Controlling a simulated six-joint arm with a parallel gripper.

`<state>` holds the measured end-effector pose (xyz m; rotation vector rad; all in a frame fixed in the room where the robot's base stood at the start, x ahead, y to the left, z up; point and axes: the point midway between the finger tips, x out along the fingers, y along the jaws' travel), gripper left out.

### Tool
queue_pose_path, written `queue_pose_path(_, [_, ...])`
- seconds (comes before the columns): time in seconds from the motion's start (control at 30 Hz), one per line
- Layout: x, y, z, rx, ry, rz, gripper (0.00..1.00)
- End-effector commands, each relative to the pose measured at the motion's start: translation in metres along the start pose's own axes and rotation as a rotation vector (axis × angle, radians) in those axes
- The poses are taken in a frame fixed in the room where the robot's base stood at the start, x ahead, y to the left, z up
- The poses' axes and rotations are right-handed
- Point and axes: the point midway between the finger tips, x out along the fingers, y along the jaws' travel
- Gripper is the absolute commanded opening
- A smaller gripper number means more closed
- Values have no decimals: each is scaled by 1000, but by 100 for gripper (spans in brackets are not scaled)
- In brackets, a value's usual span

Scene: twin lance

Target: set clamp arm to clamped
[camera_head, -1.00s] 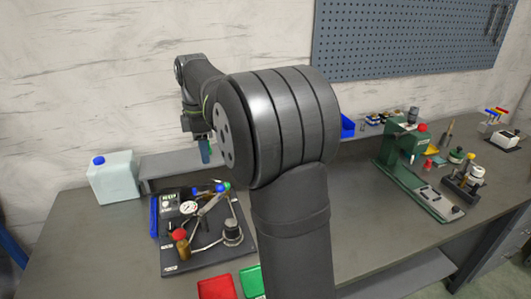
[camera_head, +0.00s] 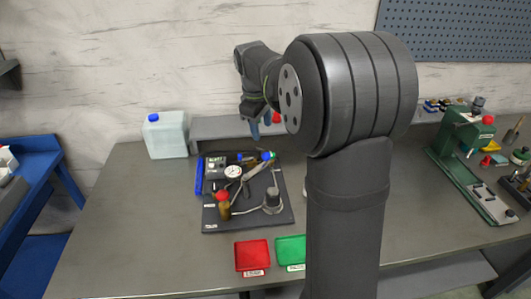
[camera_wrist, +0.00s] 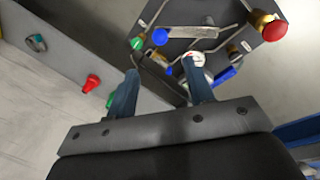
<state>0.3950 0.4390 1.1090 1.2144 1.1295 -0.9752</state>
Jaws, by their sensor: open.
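A dark fixture board (camera_head: 285,217) lies on the bench and carries a gauge (camera_head: 233,171), a red knob (camera_head: 222,197) and a metal bar (camera_head: 256,170) with blue and green ends at its back. This bar may be the clamp arm; I cannot tell its setting. The wrist view shows the bar (camera_wrist: 193,32), a blue ball (camera_wrist: 160,37), a green knob (camera_wrist: 136,43) and the red knob (camera_wrist: 273,30). My gripper (camera_wrist: 160,92) is open and empty, its fingers apart, near the board's back edge. My arm partly hides it in the head view (camera_head: 262,126).
A translucent jug (camera_head: 166,136) with a blue cap stands left of the board. Red (camera_head: 252,256) and green (camera_head: 291,251) trays lie in front. A green press (camera_head: 465,155) stands at the right. The bench's front left is clear. A raised shelf (camera_head: 220,127) runs behind.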

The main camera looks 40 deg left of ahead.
Motion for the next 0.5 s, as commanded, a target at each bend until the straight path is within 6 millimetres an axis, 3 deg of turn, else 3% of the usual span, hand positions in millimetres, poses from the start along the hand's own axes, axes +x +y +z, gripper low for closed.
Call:
queue_pose_path(0.3, [71, 0, 0, -2, -3, -2, 48])
queue_pose_path(0.5, [103, 0, 0, -2, -2, -1, 48])
